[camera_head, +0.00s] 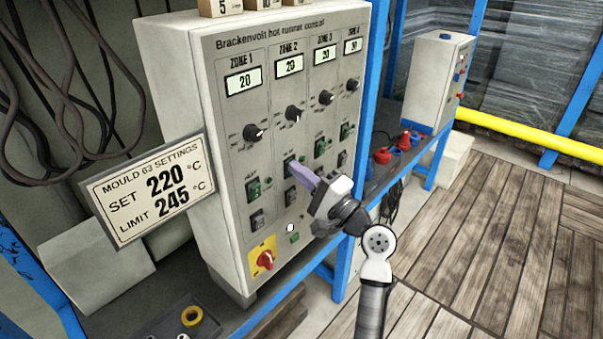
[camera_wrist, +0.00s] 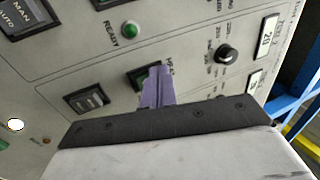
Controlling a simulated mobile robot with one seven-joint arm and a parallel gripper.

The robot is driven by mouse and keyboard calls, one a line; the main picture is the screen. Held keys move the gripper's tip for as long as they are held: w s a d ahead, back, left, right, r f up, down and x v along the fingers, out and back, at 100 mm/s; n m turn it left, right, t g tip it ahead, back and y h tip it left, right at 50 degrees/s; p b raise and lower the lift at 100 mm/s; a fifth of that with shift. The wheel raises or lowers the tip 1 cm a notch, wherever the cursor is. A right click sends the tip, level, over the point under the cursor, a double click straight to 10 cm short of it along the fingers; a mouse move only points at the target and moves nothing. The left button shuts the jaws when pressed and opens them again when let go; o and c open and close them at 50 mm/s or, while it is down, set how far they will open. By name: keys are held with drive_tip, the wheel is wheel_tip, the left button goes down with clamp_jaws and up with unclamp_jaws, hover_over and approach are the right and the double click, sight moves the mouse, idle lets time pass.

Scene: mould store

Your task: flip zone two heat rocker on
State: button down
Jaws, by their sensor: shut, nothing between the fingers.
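The zone 2 heat rocker (camera_head: 288,162) is a green rocker in a dark frame, in the second column of the grey control panel (camera_head: 220,140). It also shows in the wrist view (camera_wrist: 142,76), partly hidden behind my fingers. My gripper (camera_head: 297,170) has purple fingers, shut and empty, pointing at this rocker from the front right. In the wrist view the fingertips (camera_wrist: 158,72) overlap the rocker's edge. I cannot tell whether they touch it, nor which way the rocker is tipped.
A dark rocker (camera_wrist: 87,98) sits below it in the same column. The zone 2 knob (camera_head: 294,113) and display (camera_head: 289,65) are above. Zone 1's heat rocker (camera_head: 253,189) is to the left, zone 3's (camera_head: 320,147) to the right. A red rotary switch (camera_head: 264,260) is low left.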

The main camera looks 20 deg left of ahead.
drive_tip(key=b+v, duration=0.4)
drive_tip(key=v, duration=0.9)
drive_tip(key=shift+d+b, duration=0.3)
drive_tip(key=shift+d, duration=0.05)
drive_tip(key=shift+s+f, duration=0.1)
drive_tip(key=shift+f, duration=0.05)
drive_tip(key=shift+s+f, duration=0.1)
